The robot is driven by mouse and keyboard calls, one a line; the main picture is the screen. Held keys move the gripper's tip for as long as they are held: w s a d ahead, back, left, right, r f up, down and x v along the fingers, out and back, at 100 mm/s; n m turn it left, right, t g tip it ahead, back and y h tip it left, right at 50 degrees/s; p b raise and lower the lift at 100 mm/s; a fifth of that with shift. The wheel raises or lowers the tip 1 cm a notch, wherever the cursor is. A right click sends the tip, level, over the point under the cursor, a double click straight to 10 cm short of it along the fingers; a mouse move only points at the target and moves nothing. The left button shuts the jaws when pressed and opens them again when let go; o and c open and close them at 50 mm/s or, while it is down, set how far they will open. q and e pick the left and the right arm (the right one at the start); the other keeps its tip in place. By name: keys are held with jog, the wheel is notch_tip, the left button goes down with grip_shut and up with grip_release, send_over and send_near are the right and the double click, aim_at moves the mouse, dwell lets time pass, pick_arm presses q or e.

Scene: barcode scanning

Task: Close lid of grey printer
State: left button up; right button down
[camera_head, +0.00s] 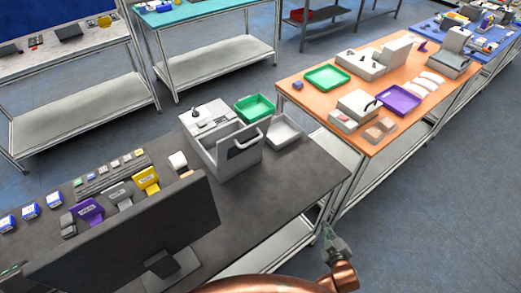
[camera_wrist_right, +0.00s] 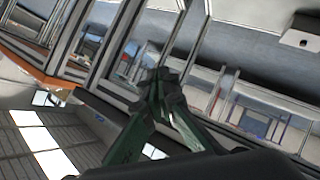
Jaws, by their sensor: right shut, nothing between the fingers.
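The grey printer (camera_head: 207,155) stands on the dark table, left of centre in the head view. Its lid (camera_head: 240,147), a grey panel with a dark window and a pale handle, appears raised, with open space behind it. My right gripper (camera_head: 327,227) is beyond the dark table's right edge, well apart from the printer. Its green and grey fingers meet at the tips in the right wrist view (camera_wrist_right: 158,76), with nothing between them. The printer is not seen in the wrist view. My left gripper is not in view.
An orange table (camera_head: 384,140) with trays and machines is at the right.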

notch_tip(320, 180, up, 12)
jog(key=w+a+r+n+t, duration=0.1)
jog(key=w+a+n+t, duration=0.1)
jog(key=t, duration=0.1)
jog(key=a+r+n+t+y, duration=0.3)
jog(key=a+r+n+y, duration=1.2)
jog(key=a, duration=0.4)
jog(key=w+a+r+h+p, duration=0.2)
jog(key=w+a+r, duration=0.4)
jog(key=w, duration=0.3)
jog(key=shift+w+a+m+p, duration=0.3)
jog(key=shift+w+a+p, duration=0.05)
jog(key=shift+w+a, duration=0.05)
jog(key=shift+r, duration=0.1)
